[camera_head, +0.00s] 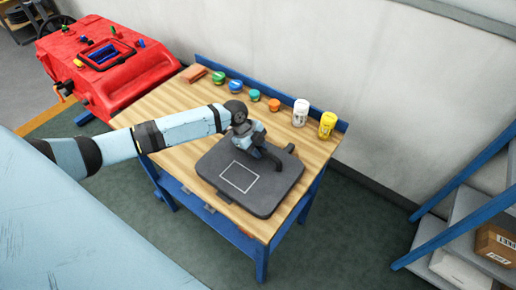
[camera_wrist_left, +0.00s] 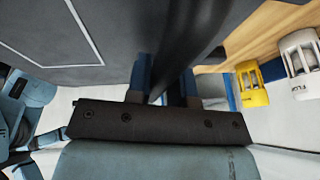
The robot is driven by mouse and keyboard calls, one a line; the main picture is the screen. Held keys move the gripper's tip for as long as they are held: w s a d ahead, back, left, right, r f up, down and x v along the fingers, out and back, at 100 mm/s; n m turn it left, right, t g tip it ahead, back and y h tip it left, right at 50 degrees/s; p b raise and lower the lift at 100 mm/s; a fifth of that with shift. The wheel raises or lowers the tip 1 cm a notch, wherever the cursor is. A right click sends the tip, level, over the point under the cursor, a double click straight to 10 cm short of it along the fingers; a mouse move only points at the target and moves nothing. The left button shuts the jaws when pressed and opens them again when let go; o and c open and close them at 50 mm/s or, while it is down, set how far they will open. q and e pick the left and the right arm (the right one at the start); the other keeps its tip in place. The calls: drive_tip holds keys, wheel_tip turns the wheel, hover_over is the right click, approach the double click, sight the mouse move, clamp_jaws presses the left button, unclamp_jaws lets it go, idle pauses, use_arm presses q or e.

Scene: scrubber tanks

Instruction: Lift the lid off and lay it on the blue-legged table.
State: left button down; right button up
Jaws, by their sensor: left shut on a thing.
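The dark grey lid (camera_head: 252,176), with a pale rectangle outlined on it, is over the wooden top of the blue-legged table (camera_head: 180,106). I cannot tell whether it rests on the top or hangs just above it. My left gripper (camera_head: 262,150) is shut on the lid's dark handle. In the left wrist view the handle (camera_wrist_left: 190,45) runs between the fingers of the left gripper (camera_wrist_left: 163,85), and the lid's grey face (camera_wrist_left: 60,50) fills the upper left. The red scrubber tank (camera_head: 105,62) stands left of the table, with an opening in its top. My right gripper is not in view.
A blue-framed shelf (camera_head: 470,220) with boxes is at the right. A wall runs behind the table.

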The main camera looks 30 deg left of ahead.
use_arm(q)
drive_tip(key=shift+r, duration=0.1)
drive_tip(key=shift+c, duration=2.3)
unclamp_jaws()
drive_tip(key=shift+s+a+r+p, duration=0.1)
drive_tip(key=shift+a+r+p, duration=0.15)
drive_tip(key=shift+r+p, duration=0.45)
drive_tip(key=shift+p+v, duration=1)
drive_tip(key=shift+v, duration=0.45)
drive_tip(key=shift+r, duration=0.1)
